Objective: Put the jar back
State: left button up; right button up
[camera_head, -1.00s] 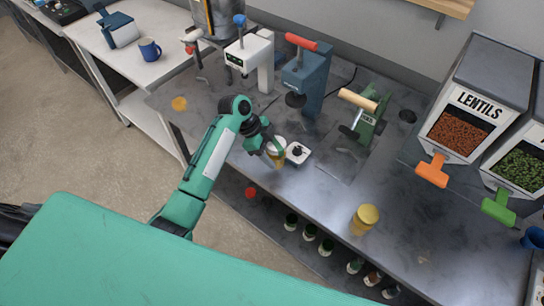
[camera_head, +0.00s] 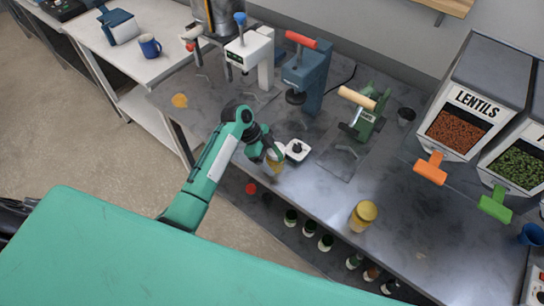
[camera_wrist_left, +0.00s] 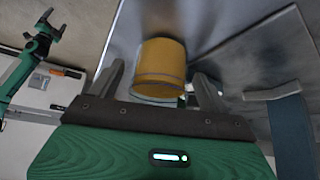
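A jar (camera_head: 275,166) with amber-yellow contents stands by the front edge of the steel counter, partly hidden by my left gripper (camera_head: 268,152). In the left wrist view a yellow jar (camera_wrist_left: 160,68) shows between and beyond the fingers of my left gripper (camera_wrist_left: 160,82), with a gap on each side. The left gripper is open. A second jar (camera_head: 362,215) with a yellow lid stands farther right on the counter. My right gripper (camera_wrist_left: 38,25) shows small at the left of the left wrist view, its fingers apart and empty. It is outside the head view.
Several small bottles (camera_head: 308,229) line a lower shelf. The counter between the jars is clear.

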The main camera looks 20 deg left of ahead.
pick_arm(q)
jog(key=shift+r, duration=0.2)
jog(key=b+v, duration=0.3)
jog(key=v, duration=0.9)
